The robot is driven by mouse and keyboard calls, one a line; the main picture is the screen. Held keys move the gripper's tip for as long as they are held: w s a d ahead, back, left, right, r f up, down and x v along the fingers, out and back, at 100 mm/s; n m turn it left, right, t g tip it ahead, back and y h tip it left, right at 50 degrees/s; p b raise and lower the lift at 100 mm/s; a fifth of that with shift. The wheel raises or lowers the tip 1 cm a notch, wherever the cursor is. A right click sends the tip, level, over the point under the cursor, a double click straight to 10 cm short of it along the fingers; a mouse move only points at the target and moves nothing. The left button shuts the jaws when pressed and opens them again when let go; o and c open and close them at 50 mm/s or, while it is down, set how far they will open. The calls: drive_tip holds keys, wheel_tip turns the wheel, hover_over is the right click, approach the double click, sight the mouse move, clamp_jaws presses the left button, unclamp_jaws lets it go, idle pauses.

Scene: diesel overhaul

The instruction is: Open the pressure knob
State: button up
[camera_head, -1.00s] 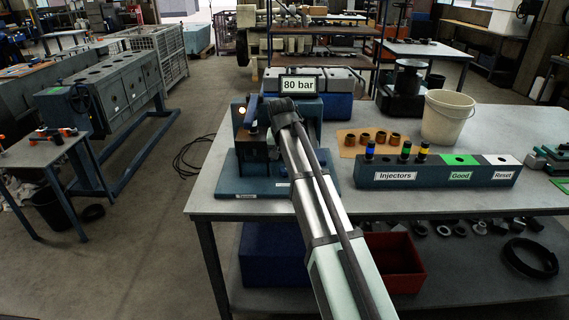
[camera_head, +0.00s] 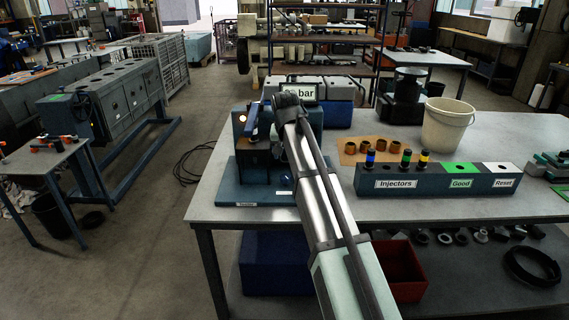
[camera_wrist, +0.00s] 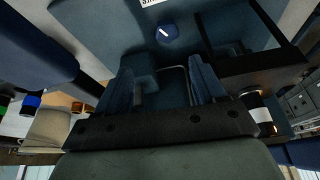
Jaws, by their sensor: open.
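The pressure knob appears to be the small round blue knob with a white mark (camera_wrist: 167,33), near the top of the wrist view. It sits on a blue test stand (camera_head: 262,192), which is on the table in the head view. My gripper (camera_wrist: 168,82) is open, its two blue-grey fingers spread with nothing seen held between them. The knob lies beyond the fingertips, apart from them. In the head view my arm hides the gripper. The display (camera_head: 325,93) above the stand is partly covered by my arm; only "bar" reads clearly.
A blue lever (camera_head: 252,118) and a lit lamp (camera_head: 242,118) are on the stand's left. To the right are an injector rack (camera_head: 430,182) with several injectors, a cream bucket (camera_head: 447,125) and brown rings on a mat. The table front (camera_head: 235,213) left of my arm is clear.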

wheel_tip(320, 180, up, 2)
drive_tip(key=g, duration=0.2)
hover_over(285, 176)
drive_tip(key=w, duration=0.3)
drive_tip(key=s+f, duration=0.1)
drive_tip(key=f, duration=0.3)
drive_tip(key=s+f+g, duration=0.1)
drive_tip(key=f, duration=0.4)
drive_tip(key=s+f+g, duration=0.1)
drive_tip(key=f, duration=0.3)
drive_tip(key=shift+s+f, duration=0.1)
drive_tip(key=shift+f, duration=0.3)
drive_tip(key=shift+c, duration=0.3)
drive_tip(key=c, duration=1)
drive_tip(key=shift+n, duration=0.9)
drive_tip(key=o, duration=1.1)
drive_tip(key=shift+c, duration=0.2)
